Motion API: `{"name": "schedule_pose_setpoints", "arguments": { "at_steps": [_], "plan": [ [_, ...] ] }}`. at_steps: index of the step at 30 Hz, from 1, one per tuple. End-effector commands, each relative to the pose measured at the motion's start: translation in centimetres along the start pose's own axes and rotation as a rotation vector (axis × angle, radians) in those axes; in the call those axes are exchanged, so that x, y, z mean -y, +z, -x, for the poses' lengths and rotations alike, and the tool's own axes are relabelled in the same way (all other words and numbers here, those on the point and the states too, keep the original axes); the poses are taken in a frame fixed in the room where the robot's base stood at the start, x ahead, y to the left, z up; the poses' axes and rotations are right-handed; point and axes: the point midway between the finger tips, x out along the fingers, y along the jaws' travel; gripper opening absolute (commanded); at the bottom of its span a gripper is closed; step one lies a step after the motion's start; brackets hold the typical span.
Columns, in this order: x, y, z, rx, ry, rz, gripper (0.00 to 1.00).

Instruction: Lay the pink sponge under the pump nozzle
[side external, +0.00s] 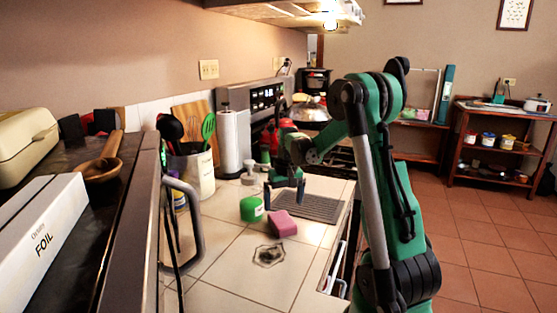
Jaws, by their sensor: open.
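The pink sponge (282,224) lies on the white tiled counter, at the near edge of a grey ribbed mat. My gripper (284,196) is open, with its two dark fingers pointing down and spread apart. It appears just above and behind the sponge in the picture, with nothing between the fingers. Whether a fingertip touches the sponge cannot be told. A small pale grey item that looks like the pump dispenser (249,174) stands behind and left of the gripper. Its nozzle is too small to make out clearly.
The grey ribbed mat (318,207) lies to the right. A utensil crock (192,172) and paper towel roll (230,143) stand at the back left. A small patterned piece (269,256) lies in front; tiles around it are clear.

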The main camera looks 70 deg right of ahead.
Motion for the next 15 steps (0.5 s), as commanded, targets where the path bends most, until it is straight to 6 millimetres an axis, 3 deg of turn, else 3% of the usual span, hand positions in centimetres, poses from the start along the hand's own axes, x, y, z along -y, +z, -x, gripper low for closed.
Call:
{"name": "schedule_pose_setpoints", "arguments": {
  "at_steps": [6,15],
  "plan": [
    [0.0,0.0,4.0,0.0,0.0,0.0,1.0],
    [0.0,0.0,5.5,0.0,0.0,0.0,1.0]
  ]
}}
